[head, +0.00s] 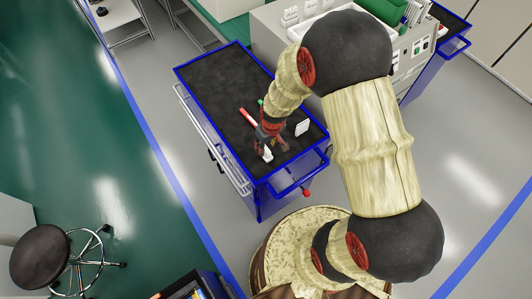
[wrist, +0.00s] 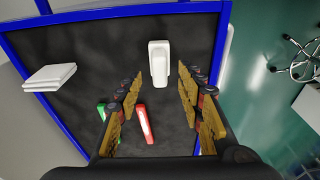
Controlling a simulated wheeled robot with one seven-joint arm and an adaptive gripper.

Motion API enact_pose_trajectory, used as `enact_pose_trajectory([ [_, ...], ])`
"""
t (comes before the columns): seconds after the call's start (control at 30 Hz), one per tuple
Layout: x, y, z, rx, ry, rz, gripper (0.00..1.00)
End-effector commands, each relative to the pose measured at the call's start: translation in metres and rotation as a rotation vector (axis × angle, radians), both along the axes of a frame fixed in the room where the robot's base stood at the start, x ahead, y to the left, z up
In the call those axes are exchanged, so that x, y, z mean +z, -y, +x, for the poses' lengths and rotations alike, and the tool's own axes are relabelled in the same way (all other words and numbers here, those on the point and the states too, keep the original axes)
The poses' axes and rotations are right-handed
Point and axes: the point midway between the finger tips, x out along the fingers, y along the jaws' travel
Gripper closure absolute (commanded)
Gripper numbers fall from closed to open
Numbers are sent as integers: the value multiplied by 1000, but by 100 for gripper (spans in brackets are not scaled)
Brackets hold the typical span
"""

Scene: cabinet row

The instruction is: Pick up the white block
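My gripper (head: 269,140) is open and points down over the dark top of the blue-framed cart (head: 215,75). In the wrist view, my gripper's fingers (wrist: 160,82) stand wide apart with nothing held between them. A white rounded piece (wrist: 160,62) with a raised part lies beyond the fingertips, roughly in line with the gap; it also shows in the head view (head: 267,154). A flat white block (wrist: 50,77) lies at the left of the wrist view, outside the fingers. In the head view this block (head: 302,127) is right of my gripper.
A red bar (wrist: 144,123) and a green piece (wrist: 101,110) lie on the cart top, low in the wrist view. The cart has a raised blue rim. A grey control cabinet (head: 275,25) stands behind it. A stool (head: 40,257) is on the floor at left.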

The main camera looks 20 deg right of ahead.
Motion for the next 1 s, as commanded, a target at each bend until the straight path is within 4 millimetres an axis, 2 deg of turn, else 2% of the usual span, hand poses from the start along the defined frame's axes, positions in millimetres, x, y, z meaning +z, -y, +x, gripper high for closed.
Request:
enact_pose_trajectory([
  [0.1, -20, 0, 1, 0, -5, 0, 62],
  [0.23, -36, -1, 4, 1, -4, -1, 62],
  [0.5, -38, -1, 5, 0, -2, 0, 63],
  [1.0, -38, -1, 5, 0, -2, 0, 91],
])
